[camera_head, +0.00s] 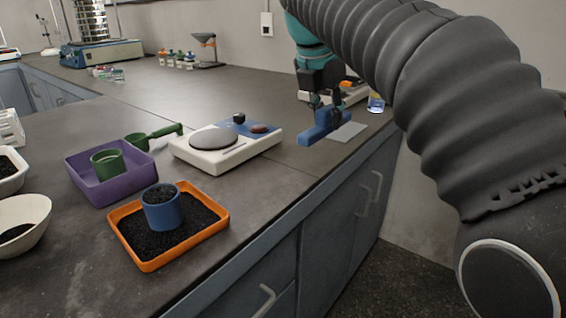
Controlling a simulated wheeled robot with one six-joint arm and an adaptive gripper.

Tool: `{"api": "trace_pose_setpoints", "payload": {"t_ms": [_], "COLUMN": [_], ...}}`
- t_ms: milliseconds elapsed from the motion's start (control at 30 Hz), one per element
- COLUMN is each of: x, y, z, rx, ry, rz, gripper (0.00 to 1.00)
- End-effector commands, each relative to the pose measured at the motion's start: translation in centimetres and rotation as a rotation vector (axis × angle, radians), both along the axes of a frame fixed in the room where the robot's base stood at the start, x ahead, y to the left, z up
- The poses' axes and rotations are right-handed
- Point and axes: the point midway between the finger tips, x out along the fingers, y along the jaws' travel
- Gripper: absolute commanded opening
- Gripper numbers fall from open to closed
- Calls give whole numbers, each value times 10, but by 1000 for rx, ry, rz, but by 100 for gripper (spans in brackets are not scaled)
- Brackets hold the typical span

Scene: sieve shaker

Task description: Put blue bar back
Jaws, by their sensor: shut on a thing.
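The blue bar (319,127) is at the back right, close to the bench's front edge. My gripper (324,106) reaches down from above and is shut on the bar. A flat grey plate (348,131) lies on the bench just right of the bar. I cannot tell whether the bar touches the bench or is slightly above it. A pale device (355,94) behind the gripper is partly hidden by my arm.
A white hotplate-like device (215,153) stands left of the bar. An orange tray (137,262) with dark grains and a blue cup (161,209) is in front. A purple tray (80,171) holds a green cup (107,162). A small beaker (376,103) stands near the right edge.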

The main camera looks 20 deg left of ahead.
Motion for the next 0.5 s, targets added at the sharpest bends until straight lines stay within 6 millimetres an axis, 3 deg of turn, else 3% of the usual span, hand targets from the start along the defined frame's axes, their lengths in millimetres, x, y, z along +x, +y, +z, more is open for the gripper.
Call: {"api": "trace_pose_setpoints", "payload": {"t_ms": [300,500], "x": [-14,-18], "y": [61,80], "z": [-39,-50], "rx": [-3,-1], "ry": [1,0], "rz": [3,-1], "gripper": [0,0]}}
